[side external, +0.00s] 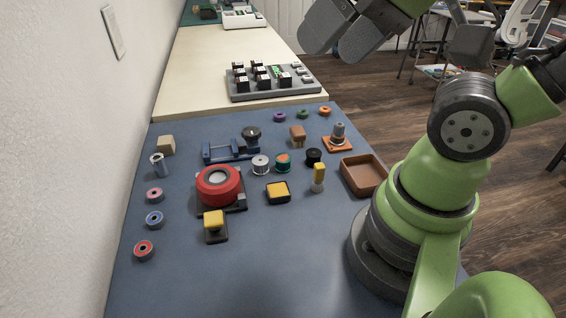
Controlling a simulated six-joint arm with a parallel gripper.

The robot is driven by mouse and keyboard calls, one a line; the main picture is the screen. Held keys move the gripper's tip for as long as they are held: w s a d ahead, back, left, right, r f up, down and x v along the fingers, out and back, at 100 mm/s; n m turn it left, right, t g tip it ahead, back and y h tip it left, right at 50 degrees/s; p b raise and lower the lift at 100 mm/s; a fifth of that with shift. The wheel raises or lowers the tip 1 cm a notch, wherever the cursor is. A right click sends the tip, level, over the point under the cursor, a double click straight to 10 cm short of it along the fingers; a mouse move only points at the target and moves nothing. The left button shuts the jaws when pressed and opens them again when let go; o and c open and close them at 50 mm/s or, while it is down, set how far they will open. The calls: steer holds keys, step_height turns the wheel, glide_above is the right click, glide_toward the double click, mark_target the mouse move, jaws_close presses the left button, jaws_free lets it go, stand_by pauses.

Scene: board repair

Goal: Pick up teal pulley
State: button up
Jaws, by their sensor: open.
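No part is plainly a teal pulley. The closest in colour are a small green ring-shaped part (302,114) in the back row, between a purple ring (279,117) and an orange ring (325,111), and a green-sided spool (283,166) with an orange top mid-mat. I cannot tell which is the pulley. Both rest on the blue mat (270,270). My gripper (345,32) is at the top of the view, partly cut off by the edge. It is high above the work, open, and apart from all the parts.
A silver spool (260,168) and a black spool (313,157) flank the green-sided spool. A red round part (218,186), a blue fixture (229,152) and a brown tray (348,178) stand nearby. A grey board (245,94) lies behind. The front of the mat is clear.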

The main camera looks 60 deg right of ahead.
steer(key=w+d+f+n+g+h, duration=0.1)
steer(key=w+d+f+n+g, duration=0.25)
steer(key=w, duration=0.45)
steer(key=n+g+h, duration=0.1)
steer(key=n+g, duration=0.3)
steer(key=n, duration=0.1)
glide_above(283, 158)
step_height(283, 158, down, 21)
steer(key=shift+s+d+f, duration=0.1)
steer(key=shift+s, duration=0.05)
steer(key=shift+f, duration=3.15)
steer(key=shift+w, duration=0.2)
steer(key=shift+c, duration=0.5)
steer(key=c, duration=0.9)
